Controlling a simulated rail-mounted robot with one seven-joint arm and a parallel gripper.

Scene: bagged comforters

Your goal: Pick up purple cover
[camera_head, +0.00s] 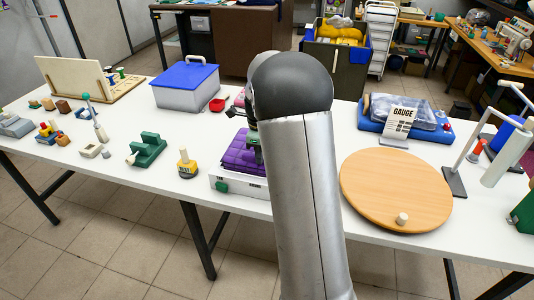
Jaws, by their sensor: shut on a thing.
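The purple cover (236,158) is a quilted, folded pad lying on a white case (232,182) near the table's front edge, in the middle of the head view. My arm comes up from the bottom and hides the cover's right side. My gripper (256,157) shows only in part beside the arm, at the cover's right part, and is shut on it. Its fingertips are mostly hidden. The cover looks to rest on or just over the case; I cannot tell if there is a gap.
A round wooden board (395,190) and bagged item on a blue tray (372,127) are to the right.

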